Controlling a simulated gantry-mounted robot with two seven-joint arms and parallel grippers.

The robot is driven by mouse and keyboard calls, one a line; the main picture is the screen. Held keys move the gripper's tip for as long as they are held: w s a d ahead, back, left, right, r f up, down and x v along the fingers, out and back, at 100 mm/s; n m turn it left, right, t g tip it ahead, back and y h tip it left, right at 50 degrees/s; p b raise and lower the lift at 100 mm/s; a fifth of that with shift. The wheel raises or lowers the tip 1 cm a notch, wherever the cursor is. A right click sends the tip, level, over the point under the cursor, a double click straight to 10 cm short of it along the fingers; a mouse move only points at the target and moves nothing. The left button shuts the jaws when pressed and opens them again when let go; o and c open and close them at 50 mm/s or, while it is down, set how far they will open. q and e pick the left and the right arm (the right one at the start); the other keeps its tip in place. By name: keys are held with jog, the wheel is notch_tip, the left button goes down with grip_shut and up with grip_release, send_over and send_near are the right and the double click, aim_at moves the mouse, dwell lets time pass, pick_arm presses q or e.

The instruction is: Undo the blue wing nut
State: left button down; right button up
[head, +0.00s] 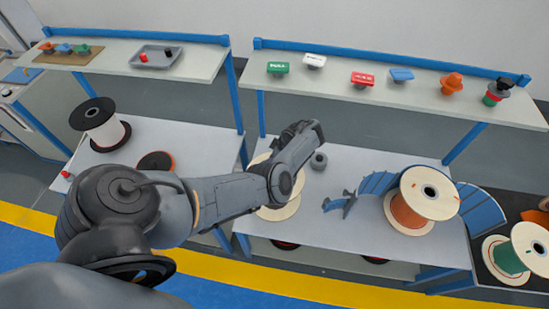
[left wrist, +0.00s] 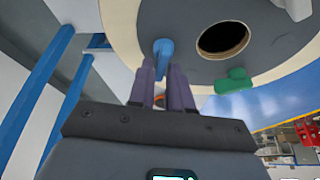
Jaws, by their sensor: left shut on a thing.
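In the left wrist view the blue wing nut (left wrist: 163,48) sits on the dark grey face of a large round disc (left wrist: 195,68), beside its central hole. My left gripper (left wrist: 163,72) is shut on the blue wing nut, with one purple-grey finger on each side of it. A green wing nut (left wrist: 235,81) is on the same face to the right. In the head view my left arm reaches over the middle table, and the arm hides the held wing nut. My right gripper is not in view.
An orange part (left wrist: 190,99) shows behind the fingers. In the head view a cream spool flange (head: 279,211) lies partly behind my arm. A small grey cylinder (head: 318,160) and an orange-wound spool (head: 408,211) stand to its right. Shelves with small parts run behind.

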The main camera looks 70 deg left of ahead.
pick_arm(q)
jog(key=shift+d+f, duration=0.1)
jog(key=c, duration=1.2)
grip_release()
jog(key=shift+r, duration=0.2)
jog(key=shift+w+d+r, duration=0.1)
jog(key=shift+r, duration=0.15)
jog(key=p+v, duration=0.4)
jog(key=v, duration=0.6)
jog(key=shift+p, duration=0.3)
